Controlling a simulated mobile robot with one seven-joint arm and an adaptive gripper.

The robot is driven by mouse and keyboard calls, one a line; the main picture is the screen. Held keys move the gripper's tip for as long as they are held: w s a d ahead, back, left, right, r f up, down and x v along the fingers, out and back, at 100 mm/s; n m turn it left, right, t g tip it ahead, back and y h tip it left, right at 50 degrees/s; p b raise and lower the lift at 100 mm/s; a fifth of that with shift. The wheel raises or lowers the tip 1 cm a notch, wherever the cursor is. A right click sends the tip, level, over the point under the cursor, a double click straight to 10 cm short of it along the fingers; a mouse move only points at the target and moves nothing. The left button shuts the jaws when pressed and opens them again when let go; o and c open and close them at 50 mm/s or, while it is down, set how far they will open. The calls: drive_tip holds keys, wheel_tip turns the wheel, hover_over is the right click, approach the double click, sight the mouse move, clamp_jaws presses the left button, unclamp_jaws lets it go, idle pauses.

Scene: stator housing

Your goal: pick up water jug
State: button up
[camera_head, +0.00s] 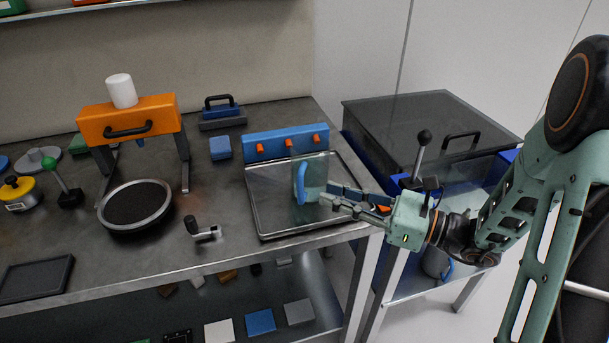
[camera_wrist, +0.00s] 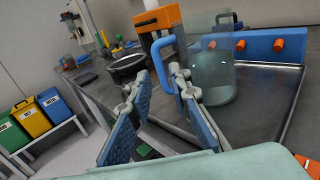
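The water jug (camera_head: 316,172) is clear with a blue handle (camera_head: 301,184) and stands upright on a metal tray (camera_head: 270,222). In the wrist view the jug (camera_wrist: 213,75) stands just beyond the right finger, with its handle (camera_wrist: 160,62) on its left side. My gripper (camera_head: 326,191) reaches in from the right, low at the jug's front. In the wrist view my gripper (camera_wrist: 158,82) is open, its fingers apart with nothing held. The handle appears in line with the gap between the fingertips; I cannot tell whether it is between them or touching.
A blue panel with orange knobs (camera_head: 286,141) stands behind the tray. An orange press-like frame (camera_head: 130,120), a round black plate (camera_head: 136,206) and a crank handle (camera_head: 200,228) lie to the left. A lidded tank (camera_head: 425,130) with a lever (camera_head: 422,150) stands right.

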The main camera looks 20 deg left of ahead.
sight(300, 199)
drive_tip(key=a, duration=0.2)
drive_tip(key=shift+w+a, duration=0.25)
drive_tip(key=shift+a, duration=0.15)
drive_tip(key=a, duration=0.2)
drive_tip(key=a+f, duration=0.1)
drive_tip(key=a, duration=0.1)
drive_tip(key=shift+w+a+b, duration=0.1)
drive_tip(key=shift+w+b, duration=0.2)
drive_tip(key=shift+w+a, duration=0.15)
drive_tip(key=shift+a, duration=0.3)
clamp_jaws()
drive_tip(key=shift+r, duration=0.1)
